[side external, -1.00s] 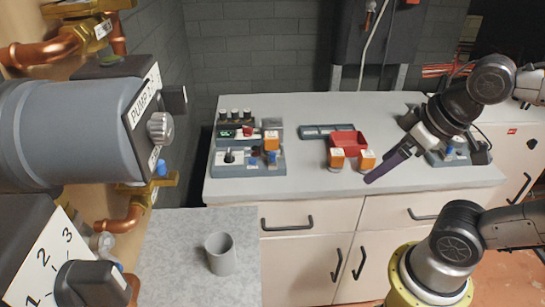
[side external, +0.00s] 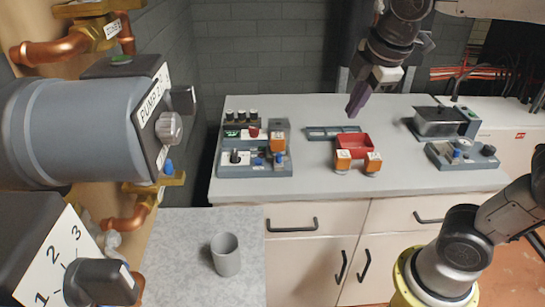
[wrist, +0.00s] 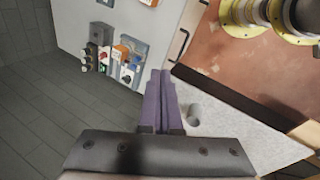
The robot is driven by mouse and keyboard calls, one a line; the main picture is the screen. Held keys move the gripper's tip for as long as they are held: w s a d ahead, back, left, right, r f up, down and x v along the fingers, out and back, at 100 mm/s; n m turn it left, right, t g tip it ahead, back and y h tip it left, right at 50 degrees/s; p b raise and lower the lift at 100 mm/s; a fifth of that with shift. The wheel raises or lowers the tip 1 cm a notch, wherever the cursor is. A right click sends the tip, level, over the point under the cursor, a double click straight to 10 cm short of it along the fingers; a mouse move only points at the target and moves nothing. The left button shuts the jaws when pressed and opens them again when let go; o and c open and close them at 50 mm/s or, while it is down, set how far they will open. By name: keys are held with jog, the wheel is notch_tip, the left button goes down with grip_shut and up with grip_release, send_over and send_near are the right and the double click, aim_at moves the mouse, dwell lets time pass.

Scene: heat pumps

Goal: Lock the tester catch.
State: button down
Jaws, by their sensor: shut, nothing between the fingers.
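My gripper (side external: 354,108) has purple fingers, shut and empty. In the side view it hangs above the back middle of the worktop, above the red bin. In the wrist view its fingers (wrist: 157,85) lie together, with nothing between them. A grey control station (side external: 254,163) with knobs, blue parts and an orange-topped part stands at the worktop's left; it also shows in the wrist view (wrist: 122,62). A second grey unit (side external: 462,155) with a knob and a blue part stands at the right, apart from my gripper. I cannot tell a catch on either one.
A red bin (side external: 353,146) with two orange-topped parts (side external: 343,160) before it stands mid-worktop, in front of a flat grey rack (side external: 331,132). A dark-topped grey box (side external: 437,122) is at the back right. A grey cup (side external: 226,256) stands on the near counter.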

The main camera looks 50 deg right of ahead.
jog(key=w+a+f+n+g+h, duration=0.1)
jog(key=w+a+f+n, duration=0.25)
jog(key=w, duration=0.45)
jog(key=w+a+f+n+g+h, duration=0.1)
jog(key=w+a+f+n+g, duration=0.2)
jog(key=w, duration=0.6)
jog(key=n, duration=0.2)
send_near(279, 157)
jog(key=shift+m, duration=0.25)
jog(key=a+f, duration=0.1)
jog(key=f, duration=0.1)
jog(key=a+f, duration=0.1)
jog(key=f, duration=0.2)
jog(key=a+f, duration=0.1)
jog(key=f, duration=0.1)
jog(key=shift+s+f, duration=0.2)
jog(key=shift+f, duration=0.15)
jog(key=shift+w+d+f, duration=0.1)
jog(key=shift+w+d, duration=0.1)
jog(key=shift+d, duration=0.9)
jog(key=shift+w+d, duration=0.15)
jog(key=shift+d, duration=0.7)
